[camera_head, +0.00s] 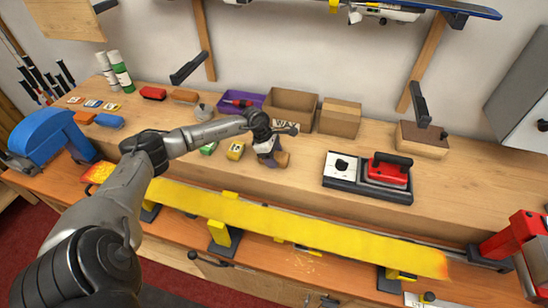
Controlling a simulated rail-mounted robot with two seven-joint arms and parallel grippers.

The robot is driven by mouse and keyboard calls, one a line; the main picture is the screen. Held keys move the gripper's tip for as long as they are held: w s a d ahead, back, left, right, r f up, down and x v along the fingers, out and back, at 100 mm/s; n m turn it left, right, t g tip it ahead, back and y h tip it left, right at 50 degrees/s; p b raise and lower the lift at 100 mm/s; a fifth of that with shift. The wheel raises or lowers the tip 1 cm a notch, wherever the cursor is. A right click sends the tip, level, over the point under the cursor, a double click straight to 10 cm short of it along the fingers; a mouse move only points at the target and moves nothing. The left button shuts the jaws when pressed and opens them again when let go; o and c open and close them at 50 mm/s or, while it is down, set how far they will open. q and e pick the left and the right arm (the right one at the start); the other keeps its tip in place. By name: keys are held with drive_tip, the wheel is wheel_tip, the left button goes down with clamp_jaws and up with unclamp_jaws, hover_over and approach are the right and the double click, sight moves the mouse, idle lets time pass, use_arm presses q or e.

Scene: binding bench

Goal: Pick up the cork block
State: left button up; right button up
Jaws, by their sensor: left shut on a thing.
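My left gripper (272,158) reaches in from the left over the middle of the bench. It is shut on a small brown block, which I take to be the cork block (283,159). Only the block's right end shows; the gripper hides the rest. I cannot tell whether the block touches the bench top or is just above it. My right gripper is not in view.
A yellow ski (290,226) lies across supports in front. Behind the gripper stand a purple bin (241,104) and cardboard boxes (340,118). A red iron (388,170) sits to the right. Bench space between is clear.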

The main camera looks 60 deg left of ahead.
sight(278, 155)
use_arm(q)
drive_tip(key=shift+r, duration=0.1)
drive_tip(key=shift+r+p, duration=0.1)
drive_tip(key=shift+p, duration=0.2)
drive_tip(key=shift+r, duration=0.35)
wheel_tip(278, 155, up, 3)
drive_tip(key=shift+f+b, duration=0.1)
drive_tip(key=shift+b, duration=0.3)
drive_tip(key=w+d+r, duration=0.1)
drive_tip(key=d+r, duration=0.6)
drive_tip(key=d, duration=0.4)
drive_tip(key=shift+w+d+r+b, duration=0.2)
drive_tip(key=shift+w+d+b, duration=0.05)
drive_tip(key=shift+w+b, duration=0.15)
